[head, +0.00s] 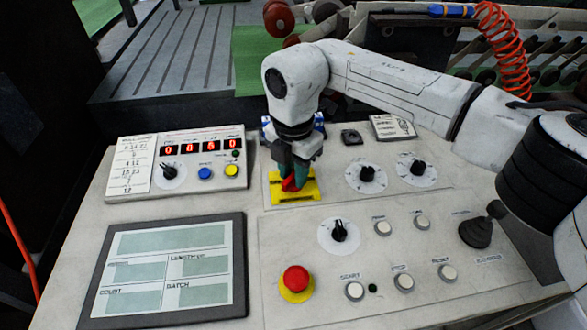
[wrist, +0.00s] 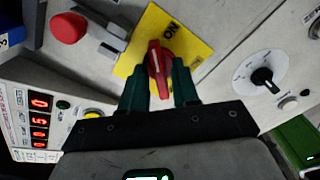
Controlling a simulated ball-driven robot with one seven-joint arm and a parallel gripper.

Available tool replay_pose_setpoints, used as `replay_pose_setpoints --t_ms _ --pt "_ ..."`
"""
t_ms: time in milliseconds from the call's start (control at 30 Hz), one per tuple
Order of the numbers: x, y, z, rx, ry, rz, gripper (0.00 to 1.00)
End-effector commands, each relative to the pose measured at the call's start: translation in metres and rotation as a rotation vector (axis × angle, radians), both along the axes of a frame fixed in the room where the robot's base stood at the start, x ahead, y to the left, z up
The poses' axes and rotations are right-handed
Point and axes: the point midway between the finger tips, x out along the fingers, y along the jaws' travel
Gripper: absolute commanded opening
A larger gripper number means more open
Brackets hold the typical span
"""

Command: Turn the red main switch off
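The red main switch (wrist: 158,72) has a bar-shaped red handle on a yellow plate (wrist: 196,48), with "ON" printed near the handle's far end in the wrist view. In the head view the yellow plate (head: 309,193) lies mid-panel, with the red handle (head: 291,184) partly hidden under my gripper (head: 298,174). My gripper (wrist: 160,78) points down at the switch. Its two green fingers stand on either side of the handle and appear to be against it. Any lettering on the plate's other side is hidden.
Around the switch are a red emergency button (head: 296,280), a black selector knob (head: 339,231), dials (head: 367,174) and a joystick (head: 476,232). A display (head: 165,268) lies front left. A readout box (head: 176,160) with red digits stands left of the switch.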

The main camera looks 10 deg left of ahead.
Motion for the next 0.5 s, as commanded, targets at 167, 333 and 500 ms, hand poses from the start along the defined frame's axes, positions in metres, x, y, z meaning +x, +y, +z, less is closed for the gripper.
replay_pose_setpoints --t_ms 167,333,500 --pt "0.0 0.0 0.0003 0.0 0.0 0.0 0.12" --pt "0.0 -0.0001 0.0004 0.0 0.0 0.0 0.0" --pt "0.0 -0.0001 0.0004 0.0 0.0 0.0 0.0"
